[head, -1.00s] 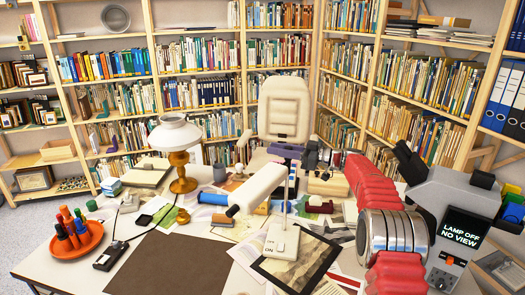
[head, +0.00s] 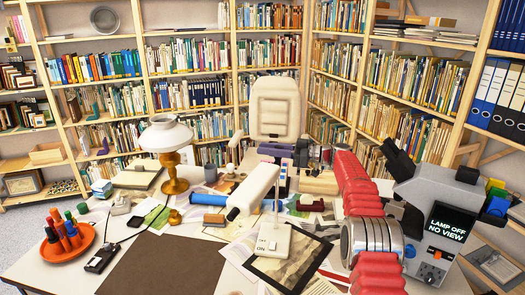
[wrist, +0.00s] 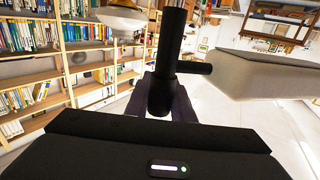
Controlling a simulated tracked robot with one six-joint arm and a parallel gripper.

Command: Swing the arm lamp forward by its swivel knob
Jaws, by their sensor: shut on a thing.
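The arm lamp in the head view has a long white head (head: 252,192), a thin pale post and a white base (head: 270,243) marked ON. The head slants from lower left to upper right above the table. In the wrist view the black swivel knob (wrist: 160,95) sits at the foot of a black upright rod with a short side stub. My gripper (wrist: 160,104) is shut on the knob, one grey finger on each side. The white lamp head (wrist: 270,75) spreads to the right of it. In the head view my fingertips cannot be made out.
A microscope with a screen (head: 450,222) reading LAMP OFF NO VIEW stands at right. A brass lamp (head: 168,150) and an orange tray (head: 68,254) of colored bottles stand at left. A framed print (head: 292,262) lies by the lamp base. The dark mat (head: 160,265) is clear.

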